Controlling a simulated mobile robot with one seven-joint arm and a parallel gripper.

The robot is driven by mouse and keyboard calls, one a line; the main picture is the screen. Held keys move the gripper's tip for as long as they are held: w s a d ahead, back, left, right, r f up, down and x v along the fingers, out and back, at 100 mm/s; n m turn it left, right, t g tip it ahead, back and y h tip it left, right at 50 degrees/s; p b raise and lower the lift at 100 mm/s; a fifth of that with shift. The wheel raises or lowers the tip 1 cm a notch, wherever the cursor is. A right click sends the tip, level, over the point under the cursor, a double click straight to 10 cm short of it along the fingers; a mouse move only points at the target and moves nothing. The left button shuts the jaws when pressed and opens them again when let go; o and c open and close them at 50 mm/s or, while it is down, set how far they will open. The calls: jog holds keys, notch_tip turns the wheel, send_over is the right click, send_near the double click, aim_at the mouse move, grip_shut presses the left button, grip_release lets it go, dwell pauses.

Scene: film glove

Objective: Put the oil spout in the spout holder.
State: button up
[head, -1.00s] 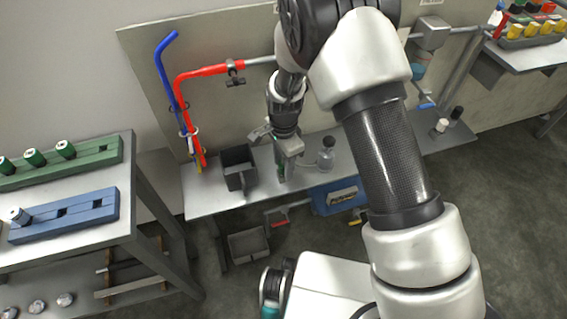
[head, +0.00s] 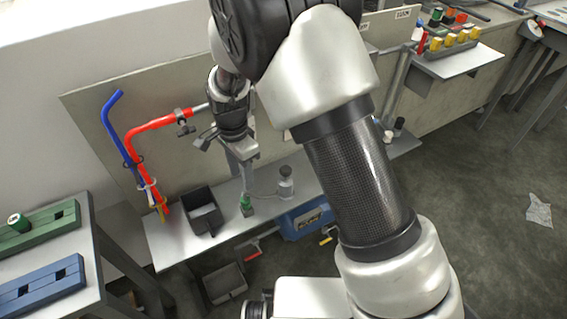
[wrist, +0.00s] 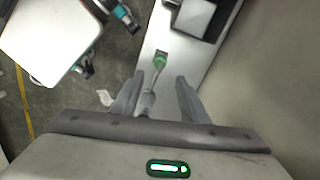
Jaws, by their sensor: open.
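The oil spout appears to be the small piece with a green base (head: 246,205) standing on the grey bench beside a black open box. In the wrist view, its green end (wrist: 160,62) lies just beyond my fingertips, and a thin grey stem runs back from it toward the gap between my fingers. My gripper (head: 240,158) is above it, pointing down. The wrist view shows the fingers (wrist: 158,88) spread apart, and I see no finger closed on the stem. Which part is the spout holder I cannot tell for certain; the green base may stand in it.
The black box (head: 187,218) stands left of the green base, and a small clear bottle (head: 286,186) stands to its right. Red (head: 160,122) and blue (head: 115,125) pipes rise at the left of the back panel. Side tables with blocks stand farther left.

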jog(key=s+d+r+n+t+y, duration=0.1)
jog(key=s+d+r+n, duration=0.1)
jog(key=d+r, duration=0.65)
jog(key=s+d+r+n+t, duration=0.1)
jog(key=d+r+n, duration=0.1)
jog(key=d+r, duration=0.65)
jog(key=s+d+r+n+t, duration=0.1)
jog(key=s+d+r+n, duration=0.1)
jog(key=s+d+r, duration=0.3)
jog(key=s+d+r+n+t+h, duration=0.1)
jog(key=s+d+r+n+t, duration=0.1)
jog(key=s+d+r, duration=0.3)
jog(key=s+n, duration=0.1)
jog(key=s, duration=0.3)
jog(key=shift+s+t, duration=0.25)
jog(key=shift+t, duration=0.05)
